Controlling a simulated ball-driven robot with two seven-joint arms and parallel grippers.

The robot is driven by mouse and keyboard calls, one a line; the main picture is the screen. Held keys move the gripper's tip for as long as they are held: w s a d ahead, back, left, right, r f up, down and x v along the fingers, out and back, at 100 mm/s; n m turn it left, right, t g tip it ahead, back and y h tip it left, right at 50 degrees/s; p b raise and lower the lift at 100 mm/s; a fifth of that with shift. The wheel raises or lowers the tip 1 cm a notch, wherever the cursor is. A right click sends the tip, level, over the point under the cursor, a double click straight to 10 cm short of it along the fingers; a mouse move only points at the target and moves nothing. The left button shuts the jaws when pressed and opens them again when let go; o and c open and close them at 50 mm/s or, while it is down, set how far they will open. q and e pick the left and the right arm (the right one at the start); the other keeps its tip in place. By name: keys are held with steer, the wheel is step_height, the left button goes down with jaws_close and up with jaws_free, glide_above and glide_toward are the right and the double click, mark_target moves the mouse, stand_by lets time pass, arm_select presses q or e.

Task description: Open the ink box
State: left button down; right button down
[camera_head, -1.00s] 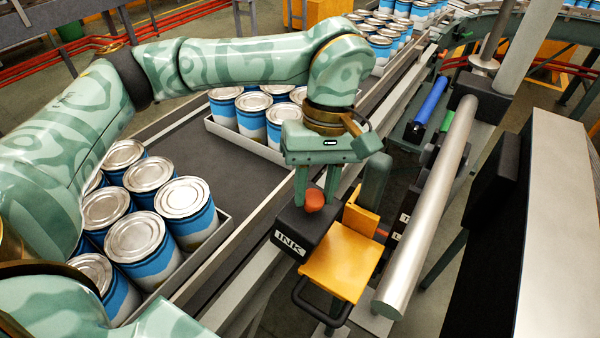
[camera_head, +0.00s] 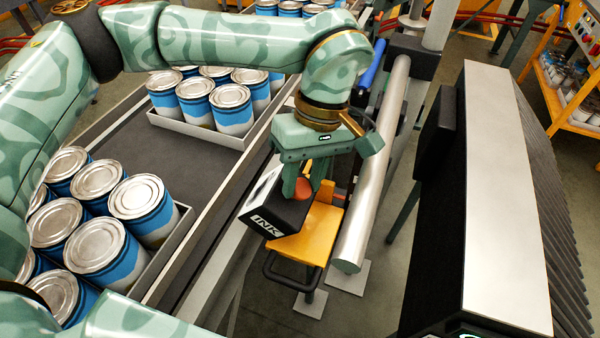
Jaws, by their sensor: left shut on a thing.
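The ink box (camera_head: 276,214) is a black box with a white INK label on its front. It stands beside the conveyor, against a yellow-orange bracket (camera_head: 309,240). A pale strip shows along its upper left side; I cannot tell whether its lid is raised. A red-orange knob (camera_head: 303,189) is at the top of the box. My left gripper (camera_head: 305,190) is over the box, pointing down, with its fingers shut on the knob, which they partly hide. My right gripper is not in view.
A silver roller (camera_head: 372,175) runs close to the right of the bracket. A large black and grey machine housing (camera_head: 480,200) stands further right. Trays of blue and white cans (camera_head: 135,196) sit on the conveyor (camera_head: 165,160) to the left, with bare belt between them.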

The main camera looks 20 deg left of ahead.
arm_select(q)
steer(key=c, duration=1)
jaws_free()
steer(key=shift+d, duration=0.1)
steer(key=shift+c, duration=0.2)
steer(key=p+v, duration=0.2)
steer(key=v, duration=1.4)
steer(key=shift+w, duration=0.15)
